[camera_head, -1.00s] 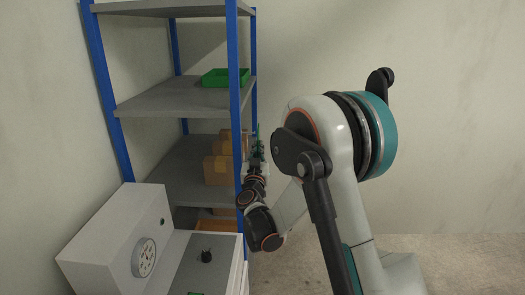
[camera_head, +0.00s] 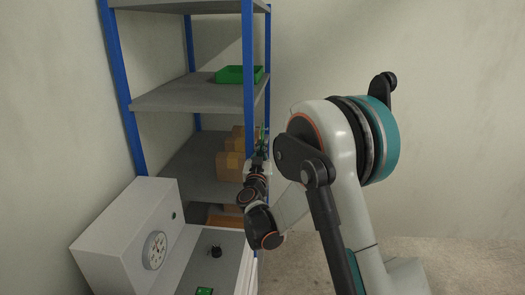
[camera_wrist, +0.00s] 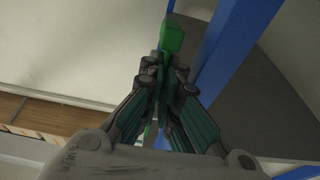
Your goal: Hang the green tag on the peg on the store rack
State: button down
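The green tag (camera_wrist: 172,38) sticks out past the fingertips of my gripper (camera_wrist: 164,72) in the wrist view. The fingers are closed together on its near end. In the head view my gripper (camera_head: 259,160) is small, with the green tag (camera_head: 262,136) upright above it. Both appear in front of or beside the front right blue post of the store rack (camera_head: 250,70). A blue post (camera_wrist: 228,45) also shows just right of the tag in the wrist view. I cannot make out the peg in either view.
A green bin (camera_head: 237,75) sits on a grey shelf, with cardboard boxes (camera_head: 230,166) on the shelf below. Bare wall is at right.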

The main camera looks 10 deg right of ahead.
jog(key=c, duration=2.3)
grip_release()
jog(key=o, duration=0.6)
jog(key=v, duration=1.2)
jog(key=s+a+r+n+g+y, duration=0.2)
jog(key=s+a+r+n+y, duration=0.3)
jog(key=s+r+y, duration=0.45)
jog(key=s+d+f+g+h, duration=0.1)
jog(key=s+d+f+g, duration=0.2)
jog(key=s, duration=0.5)
jog(key=s+d+f+m+g+h, duration=0.1)
jog(key=s+d+f+g, duration=0.2)
jog(key=s, duration=0.6)
jog(key=s+d+f+g+h, duration=0.1)
jog(key=s+d+f+g, duration=0.3)
jog(key=s, duration=0.5)
jog(key=shift+s+d, duration=0.25)
jog(key=shift+d, duration=0.35)
